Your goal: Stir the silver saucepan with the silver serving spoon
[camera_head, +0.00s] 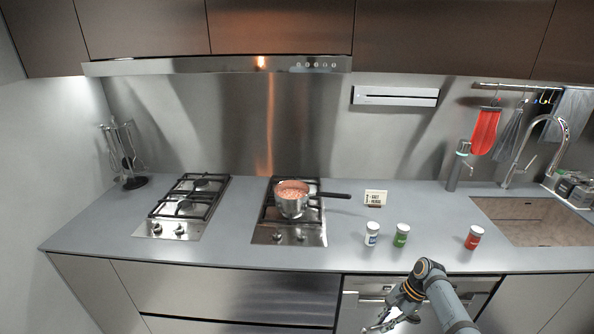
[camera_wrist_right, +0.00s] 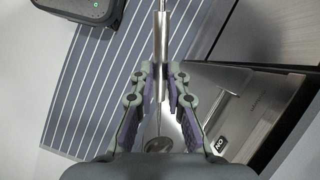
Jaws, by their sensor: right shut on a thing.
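The silver saucepan (camera_head: 291,206) stands on the right-hand hob, its dark handle pointing right. It holds a reddish-brown, lumpy filling. My right gripper (camera_head: 388,314) is low in the head view, in front of the counter and well away from the pan. In the right wrist view my right gripper (camera_wrist_right: 159,78) is shut on the silver serving spoon (camera_wrist_right: 160,45). The spoon's thick handle runs out past the fingertips, and a thinner shaft runs back between the fingers towards a rounded end near the palm. My left gripper is in neither view.
A second hob (camera_head: 185,205) is left, with a utensil stand (camera_head: 125,155) behind. White (camera_head: 372,233), green (camera_head: 401,235) and red (camera_head: 474,237) jars and a small sign (camera_head: 375,198) stand right of the pan. The sink (camera_head: 530,225) is far right. A striped runner (camera_wrist_right: 90,90) lies below.

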